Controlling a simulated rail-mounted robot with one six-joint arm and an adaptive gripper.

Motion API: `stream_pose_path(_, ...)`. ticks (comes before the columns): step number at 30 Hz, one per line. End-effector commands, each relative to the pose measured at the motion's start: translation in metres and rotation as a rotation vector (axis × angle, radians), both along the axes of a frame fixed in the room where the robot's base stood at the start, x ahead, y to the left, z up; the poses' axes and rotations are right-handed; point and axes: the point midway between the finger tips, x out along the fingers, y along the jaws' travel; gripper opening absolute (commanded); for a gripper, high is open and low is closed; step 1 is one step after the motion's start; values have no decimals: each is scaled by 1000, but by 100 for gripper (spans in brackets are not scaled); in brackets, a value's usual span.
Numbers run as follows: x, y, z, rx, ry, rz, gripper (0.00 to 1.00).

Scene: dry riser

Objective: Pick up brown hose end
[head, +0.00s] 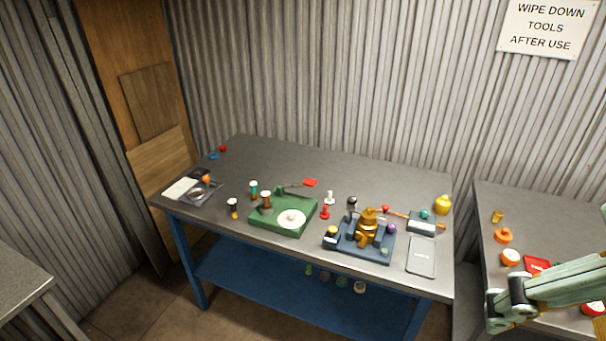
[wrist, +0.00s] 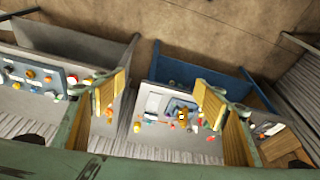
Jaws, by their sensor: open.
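A brown upright piece with a pale top, which looks like the brown hose end (head: 266,199), stands at the left back of a green base (head: 283,231) on the middle table. A white disc (head: 291,218) sits in front of it on the same base. My gripper (wrist: 160,78) shows in the wrist view with its two yellow-padded fingers wide apart and nothing between them. It is high above and well away from the tables. In the head view my arm is at the lower right, far from the brown piece. I cannot make out the brown piece in the wrist view.
A brass valve (head: 369,222) on a blue-grey base is to the right. The table's back (head: 350,175) is mostly clear.

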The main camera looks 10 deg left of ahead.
Motion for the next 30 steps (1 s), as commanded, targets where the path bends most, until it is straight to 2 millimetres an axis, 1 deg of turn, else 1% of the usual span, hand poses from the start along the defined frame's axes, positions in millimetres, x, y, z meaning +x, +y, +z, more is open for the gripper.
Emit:
stream_pose_path(1, 0, 0, 0, 0, 0, 0, 60)
stream_pose_path(9, 0, 0, 0, 0, 0, 0, 35)
stream_pose_path(10, 0, 0, 0, 0, 0, 0, 34)
stream_pose_path(19, 0, 0, 0, 0, 0, 0, 34)
stream_pose_path(23, 4, 0, 1, -2, -1, 2, 34)
stream_pose_path(26, 12, 1, 3, -5, -3, 7, 34)
stream_pose_path(30, 29, 2, 7, -12, -8, 16, 34)
